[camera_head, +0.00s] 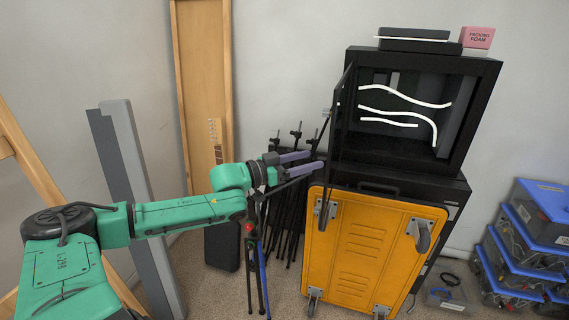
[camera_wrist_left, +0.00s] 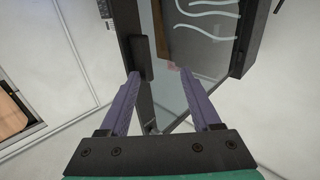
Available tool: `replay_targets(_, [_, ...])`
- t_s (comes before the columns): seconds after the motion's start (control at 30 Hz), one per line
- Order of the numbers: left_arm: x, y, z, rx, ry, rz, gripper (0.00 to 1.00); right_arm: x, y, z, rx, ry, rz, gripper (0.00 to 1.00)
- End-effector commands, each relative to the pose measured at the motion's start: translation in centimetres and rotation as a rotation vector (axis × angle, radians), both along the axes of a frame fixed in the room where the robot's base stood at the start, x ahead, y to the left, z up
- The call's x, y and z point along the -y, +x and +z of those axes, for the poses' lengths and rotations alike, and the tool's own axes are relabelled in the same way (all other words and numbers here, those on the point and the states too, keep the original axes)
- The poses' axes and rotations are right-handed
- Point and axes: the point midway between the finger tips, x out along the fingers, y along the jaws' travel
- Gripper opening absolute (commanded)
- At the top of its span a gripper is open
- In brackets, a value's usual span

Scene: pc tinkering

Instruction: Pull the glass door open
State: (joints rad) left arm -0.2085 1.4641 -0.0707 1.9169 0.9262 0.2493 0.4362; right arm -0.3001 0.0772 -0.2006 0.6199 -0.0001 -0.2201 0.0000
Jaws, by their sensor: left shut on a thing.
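The glass door (camera_head: 341,125) is a dark-framed pane on the left side of the black cabinet (camera_head: 477,115). It stands swung open, seen nearly edge-on in the head view. My left gripper (camera_head: 316,160), with purple fingers, is at the door's outer edge. In the left wrist view, my left gripper (camera_wrist_left: 160,74) has its fingers on either side of the black door edge, shut on the glass door (camera_wrist_left: 170,96). The exact contact is partly hidden. My right gripper is not in view.
An orange wheeled dolly (camera_head: 365,250) leans upright against the cabinet, below the door. Black stands (camera_head: 290,215) lean at the wall behind my left arm. Blue-lidded bins (camera_head: 540,215) are stacked at the right. A black box and pink foam block (camera_head: 478,37) sit on top.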

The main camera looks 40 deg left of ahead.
Motion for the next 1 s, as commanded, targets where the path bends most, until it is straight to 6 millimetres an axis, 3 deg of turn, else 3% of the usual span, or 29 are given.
replay_targets(0.47, [-1.6,-3.1,0.5,-0.006,-0.001,0.007,0.47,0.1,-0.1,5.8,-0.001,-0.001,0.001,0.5])
replay_targets(0.7, [-3.7,-7.8,0.6,0.0,0.001,0.01,0.47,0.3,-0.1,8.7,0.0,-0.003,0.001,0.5])
replay_targets(0.9, [-5.7,-12.3,0.4,0.007,0.003,0.006,0.47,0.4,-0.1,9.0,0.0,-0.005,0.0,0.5])
replay_targets(1.0, [-6.1,-13.5,0.5,0.011,0.004,0.003,0.47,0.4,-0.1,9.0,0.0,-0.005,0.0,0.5])
